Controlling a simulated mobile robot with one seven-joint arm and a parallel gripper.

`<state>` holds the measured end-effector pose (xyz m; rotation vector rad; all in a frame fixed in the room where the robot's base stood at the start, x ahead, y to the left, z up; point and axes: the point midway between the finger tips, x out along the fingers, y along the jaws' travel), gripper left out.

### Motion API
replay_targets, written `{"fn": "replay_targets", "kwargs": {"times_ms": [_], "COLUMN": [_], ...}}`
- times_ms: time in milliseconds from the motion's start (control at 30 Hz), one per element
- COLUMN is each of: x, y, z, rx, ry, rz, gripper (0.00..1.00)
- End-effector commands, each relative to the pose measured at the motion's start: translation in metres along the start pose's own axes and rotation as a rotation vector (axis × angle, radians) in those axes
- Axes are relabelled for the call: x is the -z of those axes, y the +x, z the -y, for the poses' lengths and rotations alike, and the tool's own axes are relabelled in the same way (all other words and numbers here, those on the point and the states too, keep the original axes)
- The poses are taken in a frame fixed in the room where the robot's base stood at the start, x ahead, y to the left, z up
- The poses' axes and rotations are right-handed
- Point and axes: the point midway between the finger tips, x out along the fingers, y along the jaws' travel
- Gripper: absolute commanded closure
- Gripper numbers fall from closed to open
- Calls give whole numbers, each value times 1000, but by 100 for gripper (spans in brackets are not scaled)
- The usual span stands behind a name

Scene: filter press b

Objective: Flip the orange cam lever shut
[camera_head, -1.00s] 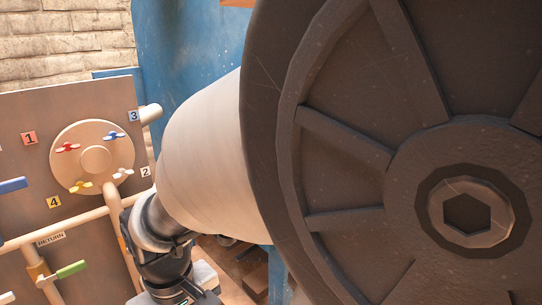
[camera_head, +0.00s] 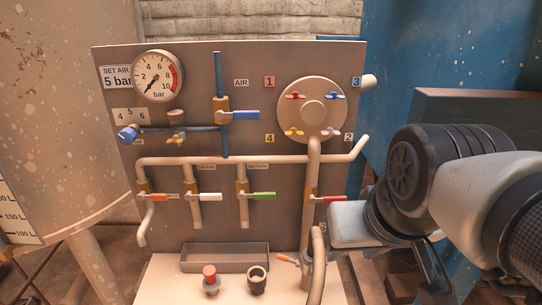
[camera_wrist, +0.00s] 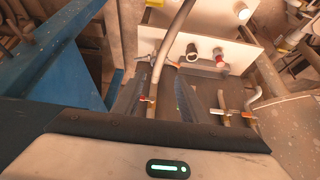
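The orange cam lever (camera_head: 287,258) sticks out to the left from the metal hose coupling (camera_head: 306,268) at the lower right of the valve panel, so it stands away from the coupling body. A pale curved hose (camera_head: 318,262) rises beside it. In the wrist view the lever (camera_wrist: 173,65) is small, near the hose (camera_wrist: 172,48). My gripper (camera_wrist: 160,80) shows there as two dark fingers spread apart, with nothing seen between them in grip; the lever lies beyond their tips. In the head view my arm comes from the right and my fingers cannot be made out.
A red valve handle (camera_head: 331,199) sits above the coupling, near my wrist. A red button (camera_head: 210,278) and a dark cup-shaped fitting (camera_head: 257,279) stand on the pale ledge, below a grey tray (camera_head: 225,258). Another orange handle (camera_head: 158,197) is at the panel's left.

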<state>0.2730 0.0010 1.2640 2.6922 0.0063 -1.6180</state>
Motion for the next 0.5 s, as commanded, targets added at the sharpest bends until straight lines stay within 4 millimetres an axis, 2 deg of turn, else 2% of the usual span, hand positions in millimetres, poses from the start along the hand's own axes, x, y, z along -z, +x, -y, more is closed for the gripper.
{"fn": "replay_targets", "kwargs": {"times_ms": [33,200,367,500], "x": [3,30,66,94], "y": [6,33,76,123], "z": [1,7,15,21], "rx": [3,30,72,115], "ry": [-2,-17,-37,-51], "rz": [11,63,125,175], "gripper": [71,99,100,100]}}
